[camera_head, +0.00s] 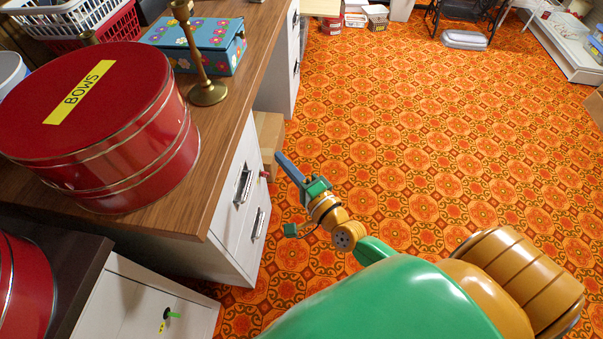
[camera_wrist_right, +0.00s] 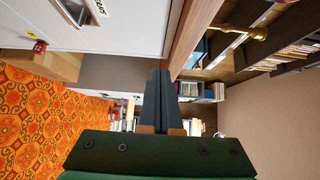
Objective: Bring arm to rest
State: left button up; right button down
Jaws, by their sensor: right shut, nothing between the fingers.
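My right gripper (camera_head: 285,163) reaches in from the lower right in the head view, over the orange carpet and beside the wooden desk's drawer front. Its long grey fingers are together and hold nothing. In the right wrist view the closed fingers (camera_wrist_right: 157,97) stand in the middle of the picture, with the desk's white drawers and wooden edge beyond. The gripper appears apart from the desk. My left gripper is not in the head view.
A red round tin labelled BOWS (camera_head: 130,150), a brass candlestick (camera_head: 207,92) and a blue flowered box (camera_head: 192,45) stand on the desk (camera_head: 235,130). White drawers (camera_head: 245,190) face the arm. A green key sits in the low white cabinet (camera_head: 140,300).

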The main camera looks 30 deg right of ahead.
jog(key=s+d, duration=0.1)
jog(key=s, duration=0.4)
jog(key=s+d+f+n+g+h, duration=0.1)
jog(key=s+f+n+g, duration=0.3)
jog(key=f, duration=0.7)
jog(key=s+d+f+n+g, duration=0.1)
jog(key=s+f+n+g, duration=0.3)
jog(key=f, duration=0.7)
jog(key=s+d+f+n+g+h, duration=0.1)
jog(key=s+f+n+g, duration=0.5)
jog(key=s, duration=0.5)
jog(key=s+d+f+n+g+h, duration=0.1)
jog(key=s+f+n+g, duration=0.25)
jog(key=s+f, duration=0.6)
notch_tip(320, 180, up, 18)
jog(key=p, duration=1.6)
jog(key=shift+s+a+r+n+t, duration=0.15)
jog(key=shift+s+r+n+t, duration=0.05)
jog(key=shift+s+n+t, duration=0.2)
jog(key=shift+s+p, duration=0.15)
jog(key=shift+p, duration=0.15)
